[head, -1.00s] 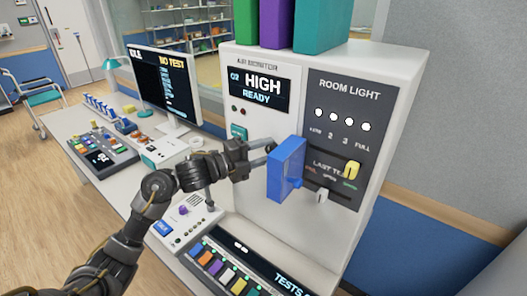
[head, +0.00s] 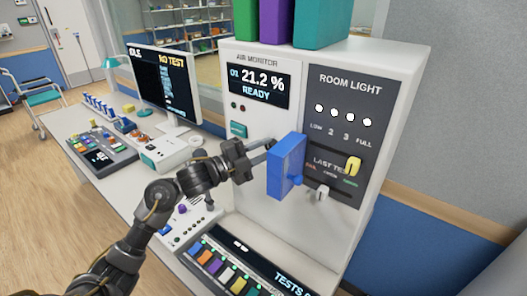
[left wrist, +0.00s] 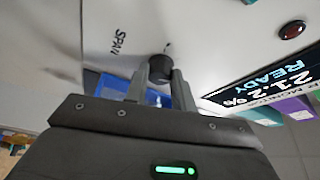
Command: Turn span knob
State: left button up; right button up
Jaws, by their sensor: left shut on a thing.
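The air monitor display (head: 257,84) reads 21.2 % READY. My right gripper is not in view.
The blue door stands out from the panel right against my left fingers. A desk with a monitor (head: 163,90) and several button boxes lies left and below.

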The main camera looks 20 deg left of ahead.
pick_arm(q)
jog(key=shift+f+n+t, duration=0.1)
jog(key=shift+n+t, duration=0.2)
jog(key=shift+n, duration=0.9)
jog(key=o, duration=1)
jog(key=b+v, duration=0.4)
jog(key=v, duration=0.7)
jog(key=shift+d+f, duration=0.1)
